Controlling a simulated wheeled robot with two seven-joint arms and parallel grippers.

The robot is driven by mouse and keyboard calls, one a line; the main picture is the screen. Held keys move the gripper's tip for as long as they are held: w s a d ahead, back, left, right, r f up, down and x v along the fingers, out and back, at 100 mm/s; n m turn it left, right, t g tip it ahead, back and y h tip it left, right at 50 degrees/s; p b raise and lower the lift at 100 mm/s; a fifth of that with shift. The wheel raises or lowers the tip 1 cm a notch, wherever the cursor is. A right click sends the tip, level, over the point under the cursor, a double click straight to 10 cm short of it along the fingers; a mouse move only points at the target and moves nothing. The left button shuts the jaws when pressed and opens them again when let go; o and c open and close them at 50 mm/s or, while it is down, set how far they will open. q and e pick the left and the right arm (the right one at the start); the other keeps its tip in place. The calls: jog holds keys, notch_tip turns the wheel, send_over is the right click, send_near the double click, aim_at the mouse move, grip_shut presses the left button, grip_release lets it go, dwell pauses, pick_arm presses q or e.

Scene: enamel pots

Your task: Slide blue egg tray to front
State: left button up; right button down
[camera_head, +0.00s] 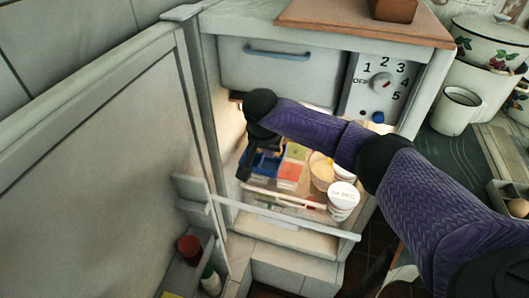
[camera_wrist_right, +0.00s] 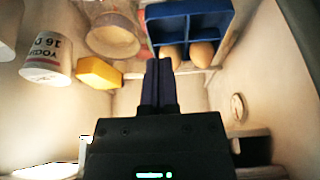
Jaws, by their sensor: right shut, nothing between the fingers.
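The blue egg tray (camera_head: 267,163) sits on the upper shelf inside the open fridge, at the left side, partly hidden by my right arm. In the right wrist view the tray (camera_wrist_right: 190,12) is at the top, with brown eggs (camera_wrist_right: 202,53) in its compartments. My right gripper (camera_head: 244,171) reaches into the fridge at the tray's left end. Its fingers (camera_wrist_right: 159,66) are shut with nothing between them, and their tips overlap the tray's edge in the wrist view. I cannot tell whether they touch it. My left gripper is not in view.
Coloured packages (camera_head: 291,170), a bowl (camera_head: 321,173) and a white yogurt cup (camera_head: 342,197) stand right of the tray. A clear shelf edge (camera_head: 270,192) runs in front. The open door (camera_head: 100,150) is at left, with bottles in its rack.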

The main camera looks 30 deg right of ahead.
aim_at(262, 199)
jog(key=b+x, duration=0.4)
jog(key=x, duration=0.3)
jog(key=shift+s+f, duration=0.15)
jog(key=shift+f, duration=0.05)
jog(key=shift+d+f+b, duration=0.1)
jog(key=shift+f+b, duration=0.3)
jog(key=shift+b, duration=0.05)
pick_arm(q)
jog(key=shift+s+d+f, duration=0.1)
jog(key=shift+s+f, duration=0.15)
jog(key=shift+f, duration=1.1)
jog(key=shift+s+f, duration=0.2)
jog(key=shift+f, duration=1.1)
pick_arm(e)
jog(key=shift+w+r, duration=0.1)
jog(key=shift+w, duration=0.1)
